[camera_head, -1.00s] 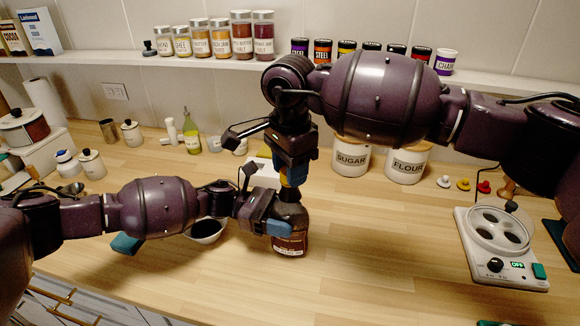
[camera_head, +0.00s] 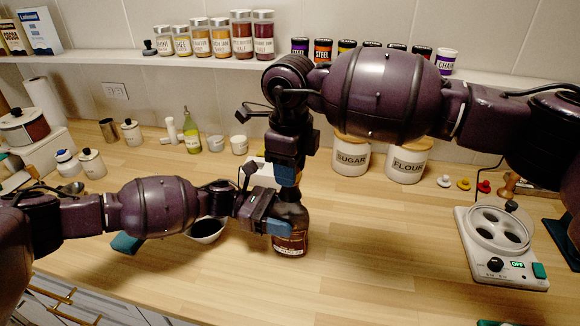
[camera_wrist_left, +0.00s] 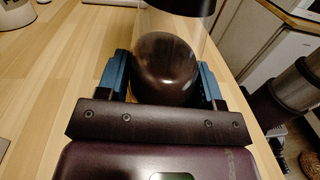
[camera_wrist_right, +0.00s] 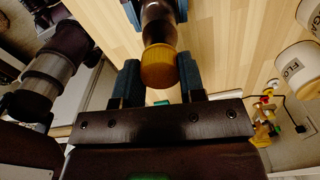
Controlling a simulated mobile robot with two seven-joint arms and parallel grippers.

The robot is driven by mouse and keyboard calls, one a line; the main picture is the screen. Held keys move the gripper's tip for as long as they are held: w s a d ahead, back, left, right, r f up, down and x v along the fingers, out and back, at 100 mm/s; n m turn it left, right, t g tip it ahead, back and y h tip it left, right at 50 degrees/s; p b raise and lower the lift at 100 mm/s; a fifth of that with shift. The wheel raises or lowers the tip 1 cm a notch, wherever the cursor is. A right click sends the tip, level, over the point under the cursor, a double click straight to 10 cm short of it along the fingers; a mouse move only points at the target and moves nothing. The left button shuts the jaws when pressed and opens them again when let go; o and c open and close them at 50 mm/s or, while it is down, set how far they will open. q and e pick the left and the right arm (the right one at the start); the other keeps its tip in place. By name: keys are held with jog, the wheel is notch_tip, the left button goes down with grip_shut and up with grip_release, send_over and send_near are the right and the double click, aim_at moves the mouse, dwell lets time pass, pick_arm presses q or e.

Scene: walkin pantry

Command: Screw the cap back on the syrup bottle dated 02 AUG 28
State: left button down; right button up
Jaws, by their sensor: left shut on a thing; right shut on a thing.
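The brown syrup bottle (camera_head: 292,240) stands upright on the wooden counter, with a label whose date is too small to read. My left gripper (camera_head: 277,224) is shut around its body; the left wrist view shows the dark bottle (camera_wrist_left: 166,68) between the blue fingers. My right gripper (camera_head: 288,178) points down from above, over the bottle's top. In the right wrist view the yellow cap (camera_wrist_right: 158,67) sits between its blue fingers, in line with the bottle's neck (camera_wrist_right: 158,25). The cap is hidden in the head view. Whether its thread is engaged cannot be seen.
A bowl of dark contents (camera_head: 207,231) and a teal block (camera_head: 126,243) lie left of the bottle. Sugar (camera_head: 351,157) and flour (camera_head: 405,164) canisters stand behind. A white appliance (camera_head: 500,250) is at right. The counter between bottle and appliance is clear.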

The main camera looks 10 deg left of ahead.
jog(key=m, duration=0.4)
jog(key=o, duration=1.1)
notch_tip(320, 180, up, 12)
pick_arm(q)
jog(key=shift+c, duration=0.9)
grip_release()
